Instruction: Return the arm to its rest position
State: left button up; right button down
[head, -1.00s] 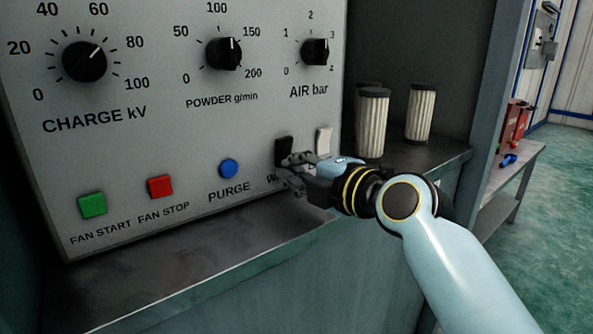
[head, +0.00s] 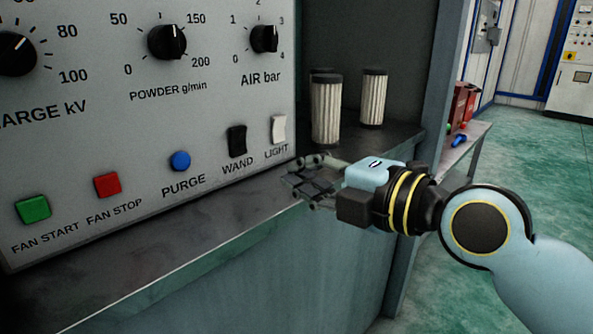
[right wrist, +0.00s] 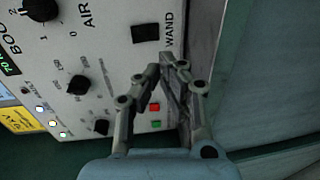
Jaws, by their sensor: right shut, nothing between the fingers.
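My right arm reaches in from the right in the head view. Its gripper (head: 308,184) is shut and empty, in front of the metal ledge, below and right of the WAND switch. The gripper also shows in the right wrist view (right wrist: 168,68), with its fingertips together. The black WAND rocker switch (head: 237,141) and the white LIGHT switch (head: 279,129) are on the grey control panel (head: 200,98), apart from the gripper. The WAND switch also shows in the right wrist view (right wrist: 146,33). My left gripper is in no view.
The panel also bears knobs, a blue PURGE button (head: 180,161), a red button (head: 107,185) and a green button (head: 33,208). Pleated filters (head: 326,112) stand on the ledge (head: 190,240) behind the gripper. A side bench (head: 478,135) holds red items. Green floor is open at right.

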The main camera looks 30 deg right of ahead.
aim_at(294, 208)
dwell(0.3)
